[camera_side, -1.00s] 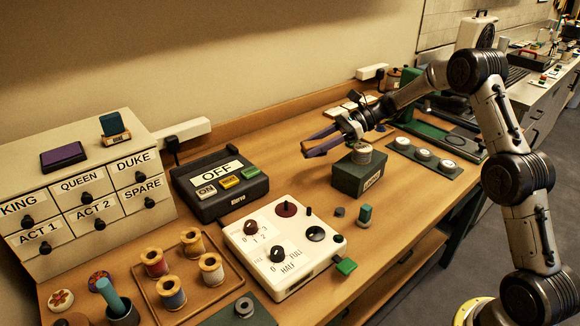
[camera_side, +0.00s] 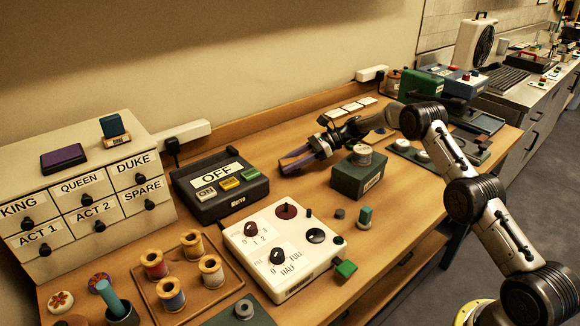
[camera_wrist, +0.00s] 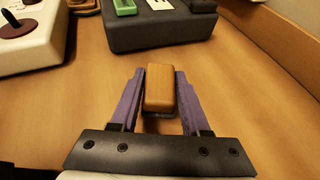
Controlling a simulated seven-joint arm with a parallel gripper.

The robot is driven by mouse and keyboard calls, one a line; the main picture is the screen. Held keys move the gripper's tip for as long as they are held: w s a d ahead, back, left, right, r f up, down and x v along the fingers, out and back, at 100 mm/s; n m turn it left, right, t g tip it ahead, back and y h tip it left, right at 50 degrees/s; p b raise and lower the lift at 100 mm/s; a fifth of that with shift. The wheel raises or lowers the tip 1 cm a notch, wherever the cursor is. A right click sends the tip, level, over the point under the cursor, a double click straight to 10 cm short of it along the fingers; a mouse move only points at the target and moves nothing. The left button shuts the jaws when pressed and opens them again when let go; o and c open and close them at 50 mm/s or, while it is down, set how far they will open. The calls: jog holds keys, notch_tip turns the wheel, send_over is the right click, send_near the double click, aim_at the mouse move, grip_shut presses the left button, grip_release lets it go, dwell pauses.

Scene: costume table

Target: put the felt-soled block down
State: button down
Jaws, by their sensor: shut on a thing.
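My gripper (camera_wrist: 160,95) has purple fingers, which are shut on the felt-soled block (camera_wrist: 159,88), a rounded orange-brown wooden piece. In the side view my gripper (camera_side: 296,162) is low over the wooden table (camera_wrist: 92,105), between the black OFF box and the dark green box. The block's end (camera_side: 285,168) just shows at the fingertips. A thin dark edge shows beneath the block at its near end. I cannot tell whether its underside touches the table.
The black OFF box (camera_side: 213,205) is just left of my gripper. The dark green box with a spool (camera_side: 358,180) stands to its right. The white knob panel (camera_side: 295,272) lies nearer the camera. Bare wood surrounds the block in the wrist view.

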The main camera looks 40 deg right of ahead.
jog(key=shift+f, duration=0.6)
jog(key=shift+c, duration=1.9)
grip_release()
jog(key=shift+f, duration=0.1)
